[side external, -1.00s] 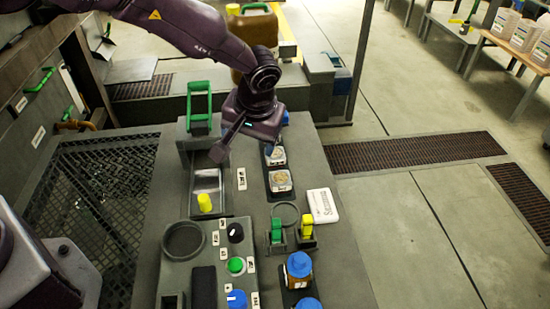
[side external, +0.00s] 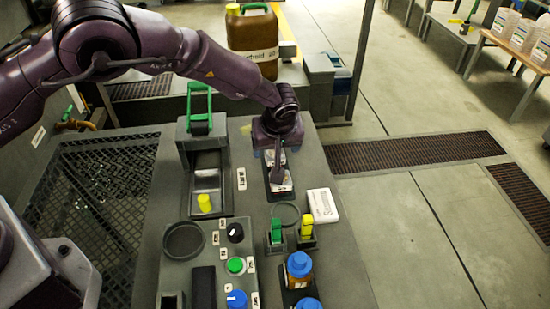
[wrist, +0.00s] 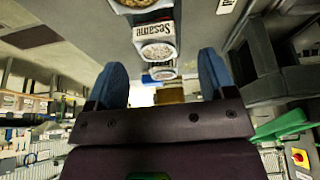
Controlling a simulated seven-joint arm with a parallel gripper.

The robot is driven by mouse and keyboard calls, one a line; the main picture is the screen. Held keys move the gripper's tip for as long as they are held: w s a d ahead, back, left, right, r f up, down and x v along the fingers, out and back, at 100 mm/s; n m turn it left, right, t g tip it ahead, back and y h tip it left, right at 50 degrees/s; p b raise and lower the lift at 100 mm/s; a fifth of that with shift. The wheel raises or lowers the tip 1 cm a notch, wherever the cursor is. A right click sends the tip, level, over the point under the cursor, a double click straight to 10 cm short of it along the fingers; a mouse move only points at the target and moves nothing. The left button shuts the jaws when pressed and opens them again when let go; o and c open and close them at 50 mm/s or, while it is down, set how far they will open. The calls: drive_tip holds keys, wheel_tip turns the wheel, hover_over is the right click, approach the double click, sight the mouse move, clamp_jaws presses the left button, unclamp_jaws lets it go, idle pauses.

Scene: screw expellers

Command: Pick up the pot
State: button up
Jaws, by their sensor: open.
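White pots with seed-like contents stand in a row on a dark strip of the workbench. In the side view the nearer pot (side external: 282,186) is partly covered by my gripper (side external: 277,168), and another pot behind it is mostly hidden. In the wrist view a pot labelled "Sesame" (wrist: 156,49) stands ahead, with one pot (wrist: 138,6) cut off at the top edge and a smaller one (wrist: 163,73) further on. My gripper (wrist: 162,76) is open, with its two blue fingers apart on either side of the row. I see nothing held; the height above the pots is unclear.
A green-handled lever (side external: 200,105) stands left of the row. A brown canister (side external: 252,45) stands behind.

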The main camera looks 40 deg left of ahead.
drive_tip(key=x, duration=0.5)
drive_tip(key=shift+d+f, duration=0.1)
drive_tip(key=shift+f, duration=0.05)
drive_tip(key=c, duration=1.1)
